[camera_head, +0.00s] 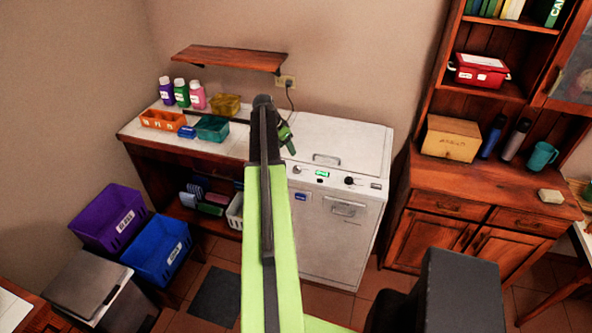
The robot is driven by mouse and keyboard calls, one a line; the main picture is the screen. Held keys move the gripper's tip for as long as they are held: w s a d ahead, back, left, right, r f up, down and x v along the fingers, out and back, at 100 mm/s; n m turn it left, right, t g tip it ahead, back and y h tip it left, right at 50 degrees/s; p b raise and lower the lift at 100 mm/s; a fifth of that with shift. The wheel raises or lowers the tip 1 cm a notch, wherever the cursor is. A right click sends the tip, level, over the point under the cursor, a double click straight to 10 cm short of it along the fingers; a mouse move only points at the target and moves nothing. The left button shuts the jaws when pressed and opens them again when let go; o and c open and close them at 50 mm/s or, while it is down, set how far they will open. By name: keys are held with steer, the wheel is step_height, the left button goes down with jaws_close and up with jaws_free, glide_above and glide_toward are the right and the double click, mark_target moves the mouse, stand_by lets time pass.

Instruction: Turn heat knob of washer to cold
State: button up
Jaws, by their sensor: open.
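The white washer (340,233) stands against the wall right of the counter. Its front panel carries a small lit green display (322,173), a dark knob (350,180) to the right of the display, and a smaller pale knob (297,169) to the left. I cannot read the knob markings or tell which knob sets the heat. My green arm rises through the middle of the view and hides part of the washer's left side. My gripper (287,137) is open, small in view near the washer's back left corner, apart from the knobs as seen here.
A counter (140,128) with bottles and bins is left of the washer, under a wall shelf (230,58). A wooden hutch (430,205) stands close on the right. Purple (100,212) and blue (150,255) crates are at the left. Some tiled floor is free before the washer.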

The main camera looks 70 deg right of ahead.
mark_target(296, 167)
steer(key=b+x, duration=1.1)
steer(key=x, duration=0.3)
steer(key=shift+f+b, duration=0.2)
steer(key=shift+b, duration=0.2)
steer(key=shift+r, duration=0.1)
jaws_close()
